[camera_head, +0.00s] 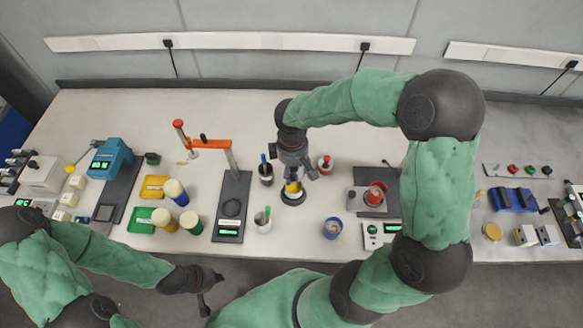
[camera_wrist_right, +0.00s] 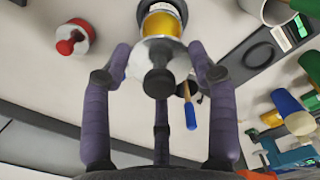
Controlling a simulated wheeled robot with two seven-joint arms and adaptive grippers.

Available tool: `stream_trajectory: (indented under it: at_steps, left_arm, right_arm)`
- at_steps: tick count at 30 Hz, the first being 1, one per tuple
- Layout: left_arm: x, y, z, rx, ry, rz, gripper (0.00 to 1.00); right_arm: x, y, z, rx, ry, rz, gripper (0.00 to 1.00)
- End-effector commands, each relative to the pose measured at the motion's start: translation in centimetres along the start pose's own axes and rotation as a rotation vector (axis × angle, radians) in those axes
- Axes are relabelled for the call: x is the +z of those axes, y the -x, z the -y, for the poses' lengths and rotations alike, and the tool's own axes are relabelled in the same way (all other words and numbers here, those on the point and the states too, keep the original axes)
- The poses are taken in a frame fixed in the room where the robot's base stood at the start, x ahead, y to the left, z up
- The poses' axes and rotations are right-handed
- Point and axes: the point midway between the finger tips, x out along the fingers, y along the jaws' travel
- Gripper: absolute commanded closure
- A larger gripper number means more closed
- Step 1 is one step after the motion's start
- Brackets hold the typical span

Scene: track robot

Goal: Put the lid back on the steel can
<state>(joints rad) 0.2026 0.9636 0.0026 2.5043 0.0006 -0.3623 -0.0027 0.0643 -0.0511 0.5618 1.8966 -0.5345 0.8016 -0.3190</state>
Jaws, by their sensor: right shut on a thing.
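The steel can (camera_head: 292,186) with a yellow band stands on a dark round base below my right gripper (camera_head: 294,172). In the right wrist view the can's yellow side (camera_wrist_right: 166,30) shows beyond the lid. The grey disc-shaped lid (camera_wrist_right: 152,50) with a black knob (camera_wrist_right: 158,82) lies between the fingers of my right gripper (camera_wrist_right: 160,62), which is shut on it. The lid lines up with the can's near end; I cannot tell whether they touch. My left gripper (camera_head: 207,290) is at the front, off the table and away from the can; its finger opening is unclear.
A cup with pens (camera_head: 266,175) stands close left of the can, and a red-topped piece (camera_head: 325,164) close right. A white cup (camera_head: 262,222) and a blue-rimmed cup (camera_head: 332,228) stand in front. An orange-armed stand (camera_head: 233,200) is further left.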

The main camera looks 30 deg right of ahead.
Motion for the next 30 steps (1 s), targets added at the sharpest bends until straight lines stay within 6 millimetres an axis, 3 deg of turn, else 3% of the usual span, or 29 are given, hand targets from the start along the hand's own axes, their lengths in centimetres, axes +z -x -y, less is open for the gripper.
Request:
stream_trajectory:
  at_steps: [21,30]
  left_arm:
    - [-0.2,-4.2,1.5,0.0,0.0,-0.001,1.0]
    - [-0.2,-4.6,1.6,0.0,0.0,-0.001,1.0]
  right_arm:
    - [-0.2,-5.5,0.1,-0.001,-0.002,0.0,0.69]
    - [-0.2,-6.2,0.1,0.0,-0.002,0.0,0.69]
